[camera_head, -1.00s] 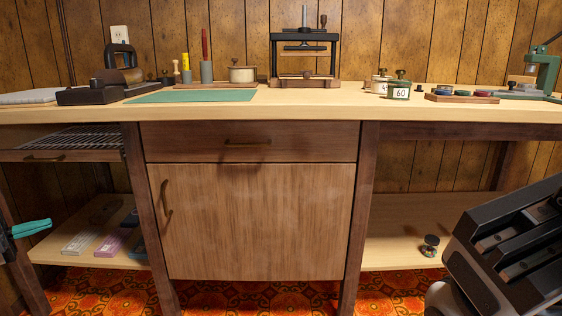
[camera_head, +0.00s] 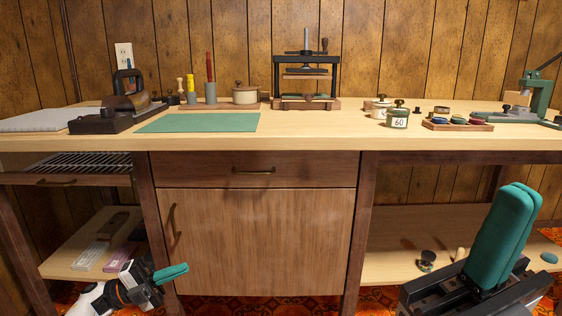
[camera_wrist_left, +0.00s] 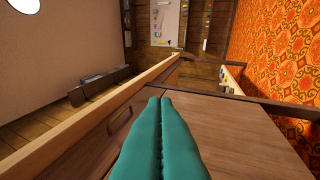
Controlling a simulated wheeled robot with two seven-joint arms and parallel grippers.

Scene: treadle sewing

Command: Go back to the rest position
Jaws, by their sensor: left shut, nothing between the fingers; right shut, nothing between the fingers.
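My left gripper (camera_head: 184,268) is at the lower left in the head view, in front of the workbench's lower part. Its teal fingers point right and are shut together with nothing between them. In the left wrist view its fingers (camera_wrist_left: 160,102) lie side by side in front of the wooden cabinet. My right gripper (camera_head: 523,192) is at the lower right in the head view, its teal fingers pointing up. They are pressed together and empty, in front of the right open bay and below the level of the bench top. Neither gripper visibly touches anything.
The workbench top (camera_head: 300,134) spans the view, with a drawer and cabinet door (camera_head: 255,240) below. On it stand a green mat (camera_head: 198,123), a press (camera_head: 305,72), a tin marked 60 (camera_head: 397,120) and a green machine (camera_head: 541,92). Lower shelves (camera_head: 395,263) hold small items.

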